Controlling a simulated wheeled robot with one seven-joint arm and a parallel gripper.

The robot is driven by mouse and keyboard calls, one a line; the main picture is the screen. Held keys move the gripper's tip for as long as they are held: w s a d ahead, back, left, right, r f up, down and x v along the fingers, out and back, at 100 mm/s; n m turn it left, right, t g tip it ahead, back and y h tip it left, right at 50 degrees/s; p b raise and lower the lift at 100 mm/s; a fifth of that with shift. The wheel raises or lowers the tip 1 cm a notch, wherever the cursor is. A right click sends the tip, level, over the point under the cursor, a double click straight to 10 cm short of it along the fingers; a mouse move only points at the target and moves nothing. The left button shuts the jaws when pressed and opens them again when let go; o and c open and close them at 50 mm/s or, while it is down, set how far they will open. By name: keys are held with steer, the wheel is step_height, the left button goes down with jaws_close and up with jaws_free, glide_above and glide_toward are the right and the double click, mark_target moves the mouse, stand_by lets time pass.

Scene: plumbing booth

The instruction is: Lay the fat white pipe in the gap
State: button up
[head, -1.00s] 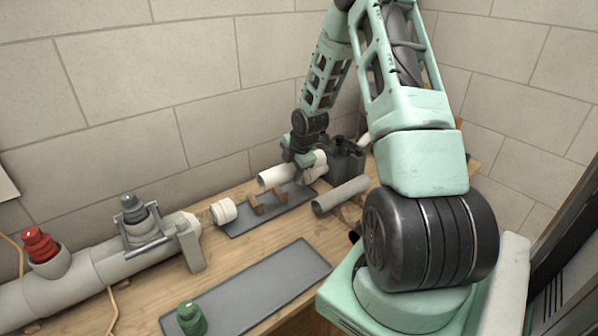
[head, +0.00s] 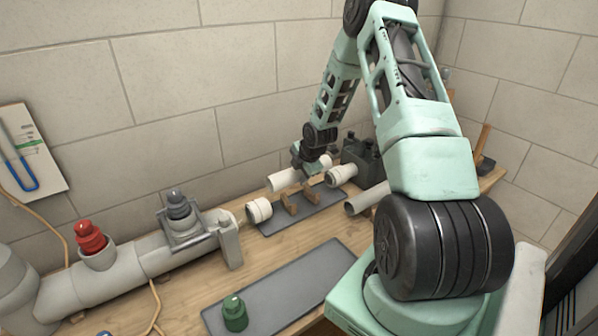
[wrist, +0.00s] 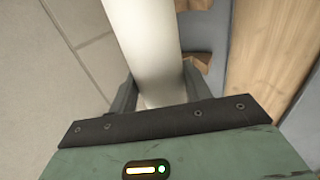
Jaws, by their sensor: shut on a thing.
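The fat white pipe (head: 285,179) is held in my gripper (head: 311,168), above and behind the wooden cradles, on the wall side. In the wrist view the white pipe (wrist: 143,45) runs between both fingers of my gripper (wrist: 158,92). The gap lies between a white collar (head: 259,210) at the left and a white coupling (head: 342,174) at the right. Two wooden cradles (head: 290,203) stand empty in it on a grey mat (head: 322,206). The pipe's left end overhangs toward the collar; its right end is partly hidden by my gripper.
A grey pipe (head: 366,198) lies right of the mat. A dark block (head: 360,158) stands behind the coupling. The large grey pipe line (head: 130,266) with a red cap (head: 90,237) fills the left. A green cap (head: 234,313) sits on the front mat (head: 290,284).

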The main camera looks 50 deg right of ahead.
steer(key=shift+f+b, duration=2.65)
steer(key=shift+f, duration=1.2)
steer(key=o, duration=1.1)
steer(key=p+v, duration=0.1)
steer(key=v, duration=1.6)
steer(key=shift+s+r, duration=0.15)
steer(key=shift+s, duration=0.05)
